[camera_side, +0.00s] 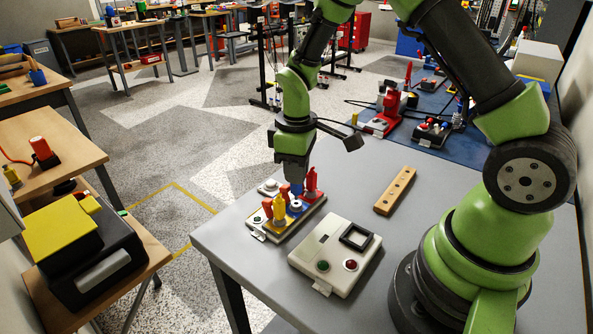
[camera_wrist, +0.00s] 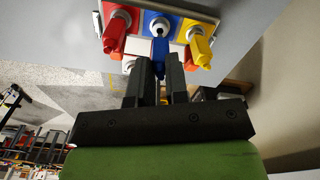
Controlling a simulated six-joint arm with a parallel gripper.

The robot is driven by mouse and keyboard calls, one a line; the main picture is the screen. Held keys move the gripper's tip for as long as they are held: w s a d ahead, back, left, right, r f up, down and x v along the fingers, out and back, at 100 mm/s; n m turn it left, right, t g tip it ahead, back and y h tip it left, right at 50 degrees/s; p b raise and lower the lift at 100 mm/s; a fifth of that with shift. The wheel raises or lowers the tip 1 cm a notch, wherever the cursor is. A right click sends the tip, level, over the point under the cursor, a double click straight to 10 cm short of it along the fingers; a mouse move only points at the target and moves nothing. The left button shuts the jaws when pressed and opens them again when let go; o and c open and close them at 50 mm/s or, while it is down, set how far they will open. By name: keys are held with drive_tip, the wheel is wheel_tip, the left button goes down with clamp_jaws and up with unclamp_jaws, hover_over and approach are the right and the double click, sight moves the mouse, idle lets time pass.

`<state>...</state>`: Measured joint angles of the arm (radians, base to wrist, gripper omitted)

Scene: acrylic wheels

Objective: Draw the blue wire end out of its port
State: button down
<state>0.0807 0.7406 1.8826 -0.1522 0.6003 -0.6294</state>
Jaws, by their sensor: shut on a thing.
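My gripper (camera_side: 292,179) points down over the port board (camera_side: 285,218) and is shut on the blue wire end (camera_wrist: 159,48). In the side view the blue wire end (camera_side: 297,189) shows just below the jaws. The blue port (camera_side: 294,207) lies beneath it; in the wrist view the blue port (camera_wrist: 163,20) shows its white ring and a dark opening just beyond the blue end's tip. The blue end looks clear of the opening, but the gap is small. In the wrist view my gripper (camera_wrist: 158,62) has one finger on each side of the blue end.
A white button box (camera_side: 335,255) and a wooden strip with holes (camera_side: 395,191) lie on the grey table (camera_side: 400,165). The table is clear around the strip.

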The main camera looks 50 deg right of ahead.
drive_tip(key=shift+r, duration=2)
